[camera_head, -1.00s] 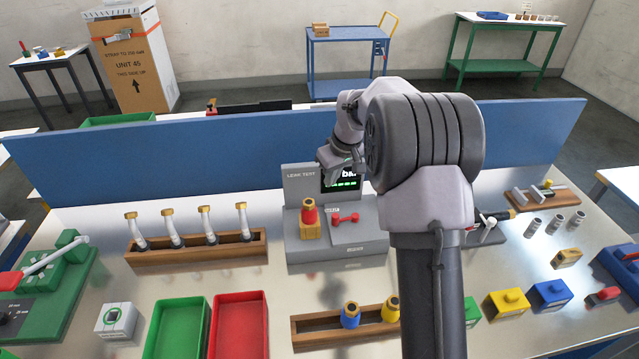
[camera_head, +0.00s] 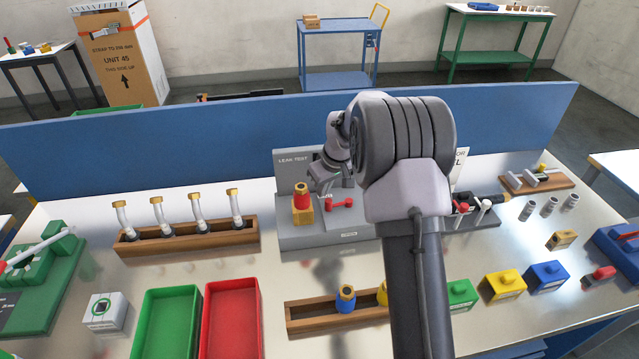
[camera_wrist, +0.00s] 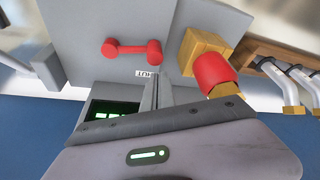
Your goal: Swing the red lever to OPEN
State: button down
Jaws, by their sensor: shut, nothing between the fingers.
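The red lever (camera_head: 338,203) is a small dumbbell-shaped handle on the sloped face of the grey leak test station (camera_head: 300,236). In the wrist view the lever (camera_wrist: 131,50) lies roughly level, with a partly hidden label ending in "HUT" (camera_wrist: 150,74) beside it. My gripper (camera_head: 335,187) hangs just above and behind the lever, apart from it as far as I can tell. In the wrist view my shut, empty fingers (camera_wrist: 160,84) point at the plate near the label. No OPEN marking is readable.
A brass block with a red cap (camera_head: 302,204) stands close left of the lever. A blue partition (camera_head: 200,140) runs behind the station. A wooden rack (camera_head: 187,236) with several fittings stands left. Red-handled parts (camera_head: 462,208) show right of my arm.

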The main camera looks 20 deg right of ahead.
jog(key=shift+s+d, duration=0.1)
jog(key=shift+s, duration=0.4)
jog(key=shift+s+n, duration=0.35)
jog(key=shift+n, duration=0.15)
jog(key=shift+s+n+y+b, duration=0.4)
jog(key=shift+s+n, duration=0.1)
jog(key=shift+n, duration=0.3)
jog(key=s+n, duration=0.1)
jog(key=s+n+g, duration=0.1)
jog(key=n, duration=0.1)
jog(key=shift+n+y, duration=0.3)
jog(key=shift+y, duration=0.1)
jog(key=n, duration=0.1)
jog(key=s+n+p, duration=0.1)
jog(key=shift+s+d+r+n+g+y, duration=0.15)
jog(key=shift+s+d+n+g+y, duration=0.15)
jog(key=shift+n, duration=0.1)
jog(key=n, duration=0.1)
jog(key=s+d+n+p, duration=0.1)
jog(key=shift+s+n+g, duration=0.15)
jog(key=shift+n+g, duration=0.15)
jog(key=shift+g, duration=0.1)
jog(key=shift+s+d+p, duration=0.35)
jog(key=shift+p, duration=0.05)
jog(key=shift+w, duration=0.1)
